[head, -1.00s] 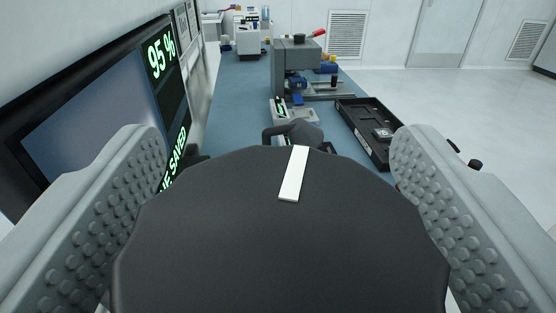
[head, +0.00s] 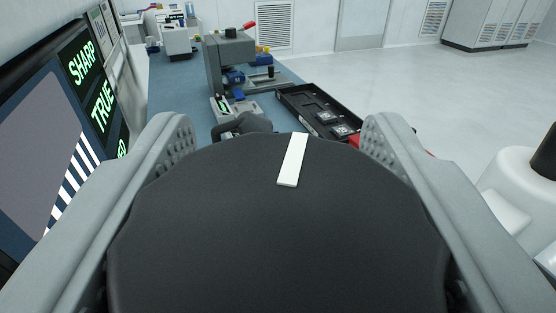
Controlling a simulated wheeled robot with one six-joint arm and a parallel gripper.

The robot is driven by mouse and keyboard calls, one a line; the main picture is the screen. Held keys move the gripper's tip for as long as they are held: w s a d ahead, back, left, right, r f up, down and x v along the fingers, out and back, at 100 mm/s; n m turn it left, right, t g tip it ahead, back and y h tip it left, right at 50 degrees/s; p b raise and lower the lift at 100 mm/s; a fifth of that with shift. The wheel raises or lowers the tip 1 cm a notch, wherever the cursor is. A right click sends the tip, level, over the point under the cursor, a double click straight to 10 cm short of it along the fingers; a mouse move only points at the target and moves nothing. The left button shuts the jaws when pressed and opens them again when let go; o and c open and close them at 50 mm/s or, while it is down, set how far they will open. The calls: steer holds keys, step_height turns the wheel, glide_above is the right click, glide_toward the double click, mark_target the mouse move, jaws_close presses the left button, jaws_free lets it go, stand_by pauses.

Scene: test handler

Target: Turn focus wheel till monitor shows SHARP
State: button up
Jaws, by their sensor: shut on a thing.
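The dark round focus wheel (head: 250,235) fills the lower middle of the head view, with a white mark (head: 292,160) near its far edge. My gripper (head: 275,150) has one finger on each side of the wheel and is shut on it. The monitor (head: 35,145) stands at the left; its visible text reads SHARP in green, with TRUE below it. Lower text is mostly hidden by my left finger.
A blue bench (head: 180,85) runs away behind the wheel. A grey press-like machine (head: 230,60) with a red handle stands on it. A black tray (head: 315,108) with small square parts lies at the right. Open floor is beyond to the right.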

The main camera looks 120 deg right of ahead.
steer(key=o, duration=1)
steer(key=v, duration=1.7)
steer(key=shift+w+a, duration=0.15)
steer(key=shift+a, duration=0.05)
